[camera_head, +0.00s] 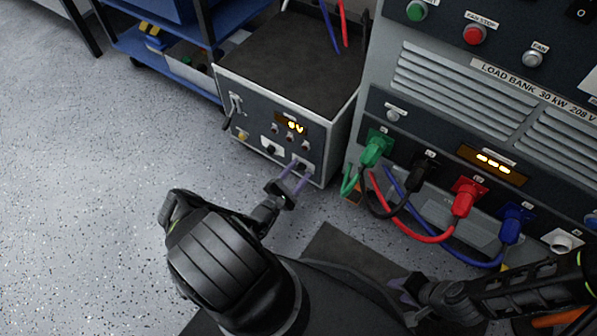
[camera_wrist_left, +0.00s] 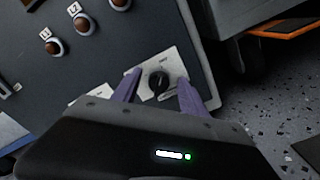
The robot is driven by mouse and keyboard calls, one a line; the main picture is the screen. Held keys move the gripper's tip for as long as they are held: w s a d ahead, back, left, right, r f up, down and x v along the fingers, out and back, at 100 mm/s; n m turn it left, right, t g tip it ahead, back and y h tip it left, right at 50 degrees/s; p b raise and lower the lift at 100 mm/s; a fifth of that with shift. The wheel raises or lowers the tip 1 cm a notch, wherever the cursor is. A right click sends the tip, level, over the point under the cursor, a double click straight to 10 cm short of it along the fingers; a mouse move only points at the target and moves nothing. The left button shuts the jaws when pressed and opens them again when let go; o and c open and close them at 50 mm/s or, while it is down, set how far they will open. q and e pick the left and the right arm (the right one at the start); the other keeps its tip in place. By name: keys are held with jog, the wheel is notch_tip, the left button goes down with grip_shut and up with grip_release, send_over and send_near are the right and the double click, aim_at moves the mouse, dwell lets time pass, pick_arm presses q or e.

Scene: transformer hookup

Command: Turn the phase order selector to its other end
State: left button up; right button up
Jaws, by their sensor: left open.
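The phase order selector is a black knob (camera_wrist_left: 158,82) on a white plate, low on the front panel of the grey box; its pointer looks roughly upright in the left wrist view. In the head view its plate (camera_head: 305,164) is partly covered by my fingers. My left gripper (camera_wrist_left: 160,88) is open, with one purple finger on each side of the knob; I cannot tell whether they touch it. It also shows in the head view (camera_head: 293,180). My right gripper (camera_head: 402,290) is low at the right, away from the box; its jaw opening is unclear.
The grey box (camera_head: 300,55) carries a lit display, small lamps, a second knob (camera_head: 270,148) and a lever at left. The load bank (camera_head: 460,130) stands close on its right, with green, black, red and blue cables looping down. Speckled floor at left is clear.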

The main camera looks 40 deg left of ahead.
pick_arm(q)
jog(key=s+p, duration=0.1)
jog(key=s, duration=0.7)
jog(key=shift+p, duration=0.3)
jog(key=shift+w+d, duration=0.1)
